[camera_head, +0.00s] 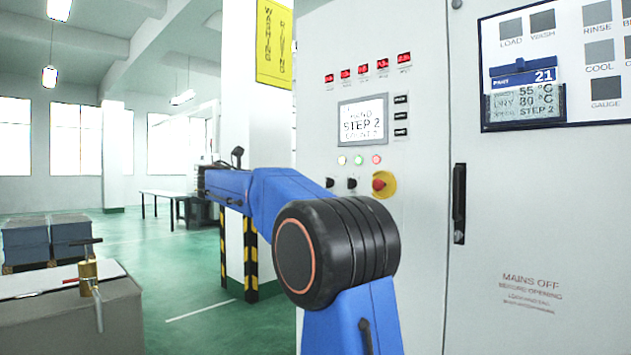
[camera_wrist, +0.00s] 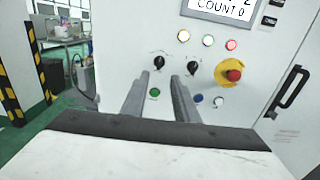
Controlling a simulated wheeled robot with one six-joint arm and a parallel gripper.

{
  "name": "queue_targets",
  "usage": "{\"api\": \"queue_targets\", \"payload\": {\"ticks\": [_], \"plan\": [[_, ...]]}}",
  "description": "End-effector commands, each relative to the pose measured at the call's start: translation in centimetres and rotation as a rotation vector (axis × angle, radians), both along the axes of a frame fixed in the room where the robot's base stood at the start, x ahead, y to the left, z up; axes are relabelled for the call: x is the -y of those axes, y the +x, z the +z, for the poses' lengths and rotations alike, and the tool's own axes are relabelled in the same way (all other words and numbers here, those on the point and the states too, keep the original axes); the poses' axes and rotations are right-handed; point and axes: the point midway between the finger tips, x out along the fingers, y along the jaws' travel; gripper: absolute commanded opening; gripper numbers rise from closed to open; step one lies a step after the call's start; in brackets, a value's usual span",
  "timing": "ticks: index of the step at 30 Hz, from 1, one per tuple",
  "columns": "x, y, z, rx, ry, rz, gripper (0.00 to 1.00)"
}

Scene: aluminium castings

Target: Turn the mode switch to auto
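The control panel has two black rotary switches, a left one (camera_wrist: 159,61) and a right one (camera_wrist: 193,67) in the wrist view. They also show in the head view, the left one (camera_head: 330,182) and the right one (camera_head: 352,184). Their labels are too small to read, so I cannot tell which is the mode switch. The display (camera_head: 362,120) reads HAND, STEP 2. My gripper (camera_wrist: 161,76) is open and empty, its two fingers apart and pointing at the panel just below the switches. Contact is not visible. In the head view my arm hides or blurs the gripper.
A red emergency stop on a yellow disc (camera_wrist: 231,75) sits right of the switches. Lit buttons are above, and a green button (camera_wrist: 155,92) shows between my fingers. A black door handle (camera_head: 459,203) is farther right. A grey workbench (camera_head: 75,320) stands at the left.

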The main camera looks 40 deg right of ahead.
Motion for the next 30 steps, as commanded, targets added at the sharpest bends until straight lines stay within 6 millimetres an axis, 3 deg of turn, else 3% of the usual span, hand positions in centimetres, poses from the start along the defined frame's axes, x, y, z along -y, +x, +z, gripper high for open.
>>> {"api": "queue_targets", "payload": {"ticks": [21, 30], "plan": [[12.5, 0.9, -0.1, 0.003, 0.002, -0.001, 0.27], [15.5, 1.2, 0.0, 0.002, 0.002, 0.001, 0.27]]}}
